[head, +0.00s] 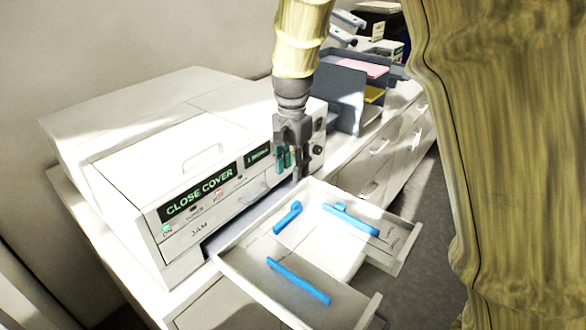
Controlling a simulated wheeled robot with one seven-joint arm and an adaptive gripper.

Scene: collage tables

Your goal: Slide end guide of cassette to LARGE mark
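The cassette (235,268) is a white tray pulled out from the front of a white printer. Inside it are three blue guides: a long one (298,281) at the near side, another long one (352,220) at the far side, and a shorter one (288,217) between them towards the printer. I cannot tell for sure which is the end guide. Faint markings show on the cassette floor, but the LARGE mark is not readable. My gripper (299,172) points down at the cassette's back corner by the printer, apart from the blue guides. Its finger opening is unclear.
The printer (130,165) stands on a white counter, with a lit "CLOSE COVER" display and a "JAM" label. Grey paper trays (340,92) with pink and yellow sheets stand behind. Drawers (375,165) line the counter front. My arm blocks the right side.

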